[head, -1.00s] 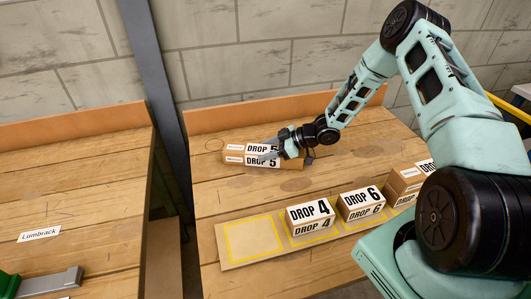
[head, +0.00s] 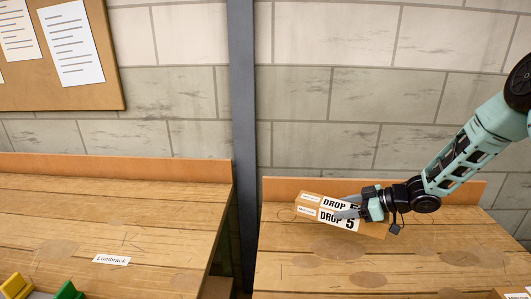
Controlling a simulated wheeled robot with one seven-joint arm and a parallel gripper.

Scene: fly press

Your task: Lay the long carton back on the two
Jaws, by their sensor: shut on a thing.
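The long carton (head: 313,207) is brown, with white "DROP 5" labels on its top and front faces. It is near the back of the right-hand bench, and its right end sits lower in the picture than its left. My gripper (head: 350,211) is shut on it near its right part, coming in from the right, with the fingers covering part of the lettering. I cannot tell whether the carton touches the bench top. The DROP 4 and DROP 6 cartons are outside the current view.
The right-hand bench (head: 300,270) has bare wood in front of the carton and a low back board (head: 282,187). A dark post (head: 241,120) stands between the benches. The left bench (head: 60,215) carries a "Lumbrack" label (head: 111,260) and yellow and green items (head: 40,289).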

